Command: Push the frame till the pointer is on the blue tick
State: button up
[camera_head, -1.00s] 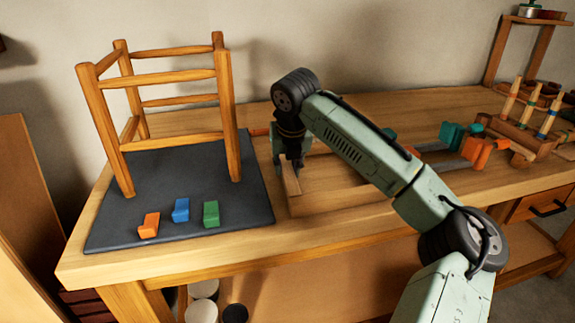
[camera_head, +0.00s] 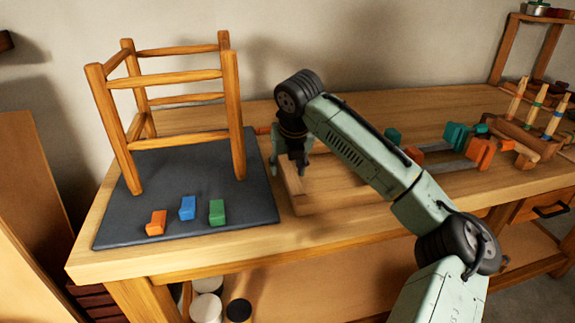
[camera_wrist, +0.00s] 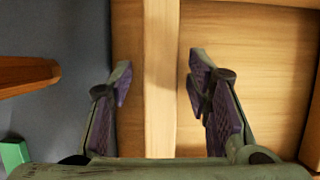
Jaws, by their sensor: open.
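The wooden seat frame (camera_head: 182,79), with upright legs and rungs, stands on a dark mat (camera_head: 190,163) at the left of the bench. An orange block (camera_head: 156,222), a blue block (camera_head: 187,208) and a green block (camera_head: 217,212) are in front of it on the mat. I cannot make out a pointer or which mark is the blue tick. My gripper (camera_head: 289,168) is right of the frame, apart from it. In the wrist view my gripper (camera_wrist: 158,75) is open over a pale wooden strip (camera_wrist: 162,40), holding nothing. A brown leg (camera_wrist: 25,75) shows at left.
Right of the mat lies a low wooden tray (camera_head: 340,192), partly behind my arm. Teal and orange clamps (camera_head: 480,154) and banded pegs (camera_head: 537,100) stand at the right. The wall is close behind the frame. Cans (camera_head: 206,305) are below the bench.

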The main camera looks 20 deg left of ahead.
jog(key=v, duration=1.2)
